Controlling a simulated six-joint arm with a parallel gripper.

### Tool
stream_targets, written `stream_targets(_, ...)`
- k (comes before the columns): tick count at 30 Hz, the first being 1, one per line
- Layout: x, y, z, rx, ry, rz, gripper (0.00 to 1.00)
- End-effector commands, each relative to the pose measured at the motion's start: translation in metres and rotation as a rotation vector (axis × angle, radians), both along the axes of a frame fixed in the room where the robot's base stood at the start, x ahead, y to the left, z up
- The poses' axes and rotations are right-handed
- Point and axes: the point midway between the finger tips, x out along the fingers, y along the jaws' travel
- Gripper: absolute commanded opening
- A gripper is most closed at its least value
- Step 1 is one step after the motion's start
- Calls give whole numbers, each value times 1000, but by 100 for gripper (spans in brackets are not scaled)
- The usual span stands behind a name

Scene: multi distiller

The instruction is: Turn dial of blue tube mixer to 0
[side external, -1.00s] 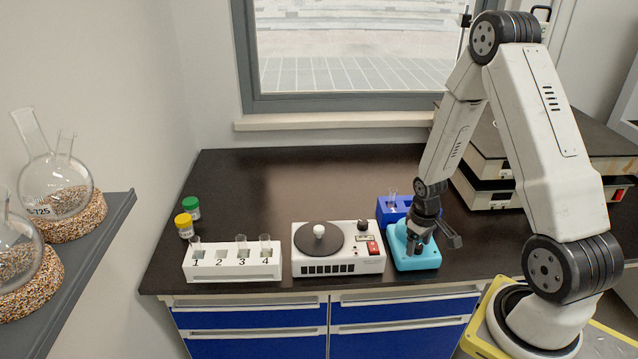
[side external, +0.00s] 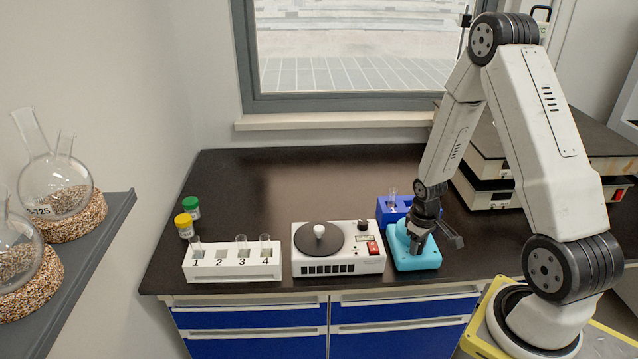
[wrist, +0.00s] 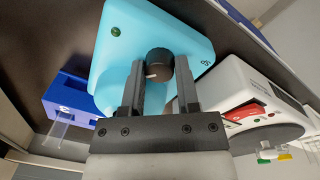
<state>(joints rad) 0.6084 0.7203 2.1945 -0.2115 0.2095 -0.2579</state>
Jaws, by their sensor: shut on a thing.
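The light blue tube mixer (side external: 430,262) stands at the front of the bench, right of the white stirrer. It also shows in the wrist view (wrist: 113,65), where its black dial (wrist: 159,62) carries a white pointer mark. My gripper (side external: 417,246) reaches down onto the mixer's front. In the wrist view my gripper (wrist: 160,72) has its two fingers on either side of the dial, shut on it. The pointer mark faces toward my gripper's base, slightly left. The fingers hide part of the dial's sides. I cannot read a 0 mark.
Left of the mixer is the white stirrer (side external: 345,264) with a dark round plate. A white tube rack (side external: 211,273) stands further left. A blue rack (side external: 384,210) with a tube sits close behind the mixer. Yellow-capped (side external: 184,229) and green-capped (side external: 192,212) jars stand at left.

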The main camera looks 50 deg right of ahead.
Motion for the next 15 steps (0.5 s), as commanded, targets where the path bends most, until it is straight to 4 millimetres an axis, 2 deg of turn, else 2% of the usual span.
stream_targets(15, 0, 0, 1, 0, -1, 307, 0)
